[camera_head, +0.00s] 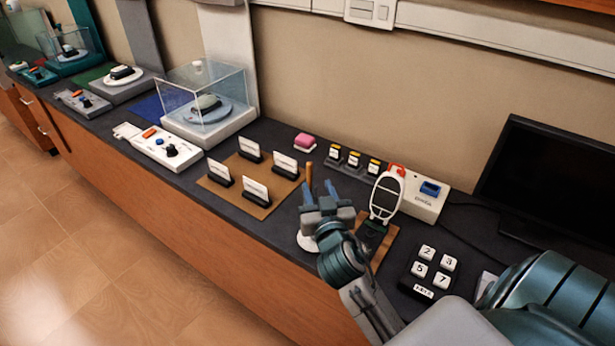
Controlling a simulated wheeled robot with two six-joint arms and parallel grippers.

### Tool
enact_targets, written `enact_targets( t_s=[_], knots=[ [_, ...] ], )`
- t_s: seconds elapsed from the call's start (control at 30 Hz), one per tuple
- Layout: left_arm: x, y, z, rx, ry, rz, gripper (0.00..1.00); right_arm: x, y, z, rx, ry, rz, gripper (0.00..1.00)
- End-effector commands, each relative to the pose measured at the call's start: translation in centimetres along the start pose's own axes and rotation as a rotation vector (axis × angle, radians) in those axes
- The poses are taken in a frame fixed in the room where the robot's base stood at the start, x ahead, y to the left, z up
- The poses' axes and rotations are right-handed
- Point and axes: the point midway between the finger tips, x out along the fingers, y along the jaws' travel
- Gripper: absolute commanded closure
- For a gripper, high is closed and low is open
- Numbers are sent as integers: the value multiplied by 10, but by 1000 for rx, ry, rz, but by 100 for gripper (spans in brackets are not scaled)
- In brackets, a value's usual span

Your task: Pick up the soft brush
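A thin upright orange stick (309,173) stands at the tips of my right gripper and looks like the handle of the soft brush. Its lower part and any bristles are hidden behind the gripper. My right gripper (318,188) reaches over the counter from the lower right, with its two blue fingers apart. The stick shows by the left fingertip; I cannot tell whether it is between the fingers or behind them. A white round base (307,241) shows partly below the gripper. My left gripper is not in view.
Card holders stand on a brown mat (214,188) to the left. A glass case (231,85) and a monitor (560,180) stand farther out.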

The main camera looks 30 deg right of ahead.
Motion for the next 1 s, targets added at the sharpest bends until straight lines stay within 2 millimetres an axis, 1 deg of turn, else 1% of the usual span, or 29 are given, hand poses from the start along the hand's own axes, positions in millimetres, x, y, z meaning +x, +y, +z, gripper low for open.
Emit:
enact_targets(
  t_s=[0.03,0.1,0.2,0.33,0.47,0.57,0.7,0.8,1.0],
  knots=[
    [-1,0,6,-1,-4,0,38,9,0,-3,-4,1,0,63],
    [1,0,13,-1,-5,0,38,20,0,-2,-2,0,0,63],
    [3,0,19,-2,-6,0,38,29,0,-2,-2,0,1,63],
    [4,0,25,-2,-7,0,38,35,0,-2,-1,-1,1,63],
    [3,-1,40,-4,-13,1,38,47,-2,-4,0,-1,1,63],
    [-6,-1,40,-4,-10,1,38,63,-5,-7,-1,-1,1,63],
    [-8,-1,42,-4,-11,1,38,80,-5,-3,-2,-2,1,63],
    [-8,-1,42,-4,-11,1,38,84,-5,-2,-1,-2,1,63],
    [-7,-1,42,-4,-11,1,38,84,-5,-1,0,-2,1,63]
  ],
)
